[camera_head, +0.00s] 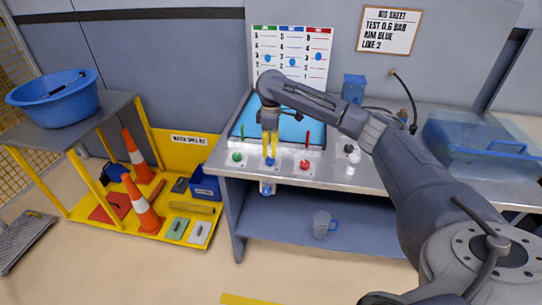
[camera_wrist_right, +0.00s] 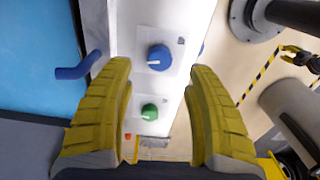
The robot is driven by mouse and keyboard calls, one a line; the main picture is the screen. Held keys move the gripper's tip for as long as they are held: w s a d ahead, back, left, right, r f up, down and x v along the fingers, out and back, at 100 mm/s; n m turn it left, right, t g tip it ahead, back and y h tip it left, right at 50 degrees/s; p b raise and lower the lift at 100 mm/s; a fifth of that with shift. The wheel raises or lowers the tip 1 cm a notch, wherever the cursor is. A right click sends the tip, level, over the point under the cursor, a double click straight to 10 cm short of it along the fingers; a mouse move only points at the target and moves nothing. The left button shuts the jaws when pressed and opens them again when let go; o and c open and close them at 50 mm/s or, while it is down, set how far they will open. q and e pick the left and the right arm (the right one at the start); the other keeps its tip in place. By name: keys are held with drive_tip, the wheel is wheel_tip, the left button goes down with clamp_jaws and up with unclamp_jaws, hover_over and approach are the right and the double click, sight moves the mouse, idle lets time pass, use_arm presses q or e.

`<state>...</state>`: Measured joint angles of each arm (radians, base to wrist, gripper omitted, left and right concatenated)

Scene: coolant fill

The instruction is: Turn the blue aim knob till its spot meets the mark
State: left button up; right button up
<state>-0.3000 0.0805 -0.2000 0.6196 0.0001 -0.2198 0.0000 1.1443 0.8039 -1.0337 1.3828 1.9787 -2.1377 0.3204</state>
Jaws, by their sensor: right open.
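The blue aim knob (camera_head: 270,161) is on the bench front, between a green knob (camera_head: 237,157) and a red knob (camera_head: 305,165). My right gripper (camera_head: 270,156) points down over the blue knob, its yellow fingers open. In the right wrist view the blue knob (camera_wrist_right: 159,57) and green knob (camera_wrist_right: 150,112) show between the spread fingers (camera_wrist_right: 160,85); I see no grip on either. The white chart (camera_head: 291,85) has green, blue and red columns; the blue column's spot (camera_head: 292,62) sits around lines 2 to 3. My left gripper is out of view.
A sheet (camera_head: 389,31) on the wall reads "AIM BLUE LINE 2". A blue-surfaced tray (camera_head: 308,131) with upright levers lies behind the knobs. A clear blue bin (camera_head: 470,165) stands at right. A jug (camera_head: 321,224) is on the lower shelf.

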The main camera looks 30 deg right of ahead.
sight(271, 158)
drive_tip(key=shift+r, duration=2.75)
